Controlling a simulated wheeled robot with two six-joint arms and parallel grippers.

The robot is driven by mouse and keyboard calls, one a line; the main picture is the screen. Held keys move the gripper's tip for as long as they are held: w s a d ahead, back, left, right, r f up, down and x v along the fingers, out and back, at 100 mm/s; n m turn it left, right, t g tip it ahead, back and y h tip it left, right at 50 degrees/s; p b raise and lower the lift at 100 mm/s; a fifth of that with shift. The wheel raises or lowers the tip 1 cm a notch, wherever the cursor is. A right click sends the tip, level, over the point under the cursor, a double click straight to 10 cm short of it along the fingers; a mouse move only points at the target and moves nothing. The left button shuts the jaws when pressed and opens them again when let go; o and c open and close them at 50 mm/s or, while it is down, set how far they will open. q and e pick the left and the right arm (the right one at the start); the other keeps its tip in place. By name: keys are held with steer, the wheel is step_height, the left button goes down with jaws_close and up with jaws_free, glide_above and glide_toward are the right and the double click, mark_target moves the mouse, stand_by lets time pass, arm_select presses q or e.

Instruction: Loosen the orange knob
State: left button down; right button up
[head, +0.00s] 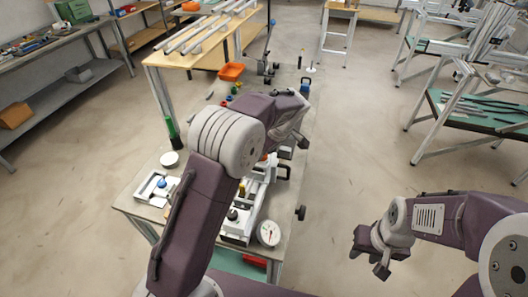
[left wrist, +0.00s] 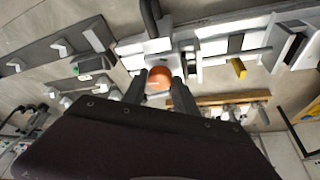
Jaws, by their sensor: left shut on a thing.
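The orange knob (left wrist: 159,76) shows in the left wrist view as a rounded cap on a pale metal jig (left wrist: 210,52). My left gripper (left wrist: 159,86) has one finger on each side of the knob and is shut on it. In the head view my left gripper (head: 293,147) reaches down over the bench, and my arm hides most of the knob and part of the jig. My right gripper (head: 371,258) hangs over bare floor at the right, apart from the bench, with its fingers spread and nothing between them.
A dial gauge (head: 269,232) stands at the bench's near end. A white tray (head: 157,188) with a blue knob lies left of my arm. An orange bin (head: 231,71) stands farther back. A yellow part (left wrist: 238,67) sits right of the knob.

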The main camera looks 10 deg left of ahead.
stand_by(0.5)
arm_select(q)
steer(key=c, duration=1)
jaws_free()
steer(key=v, duration=0.9)
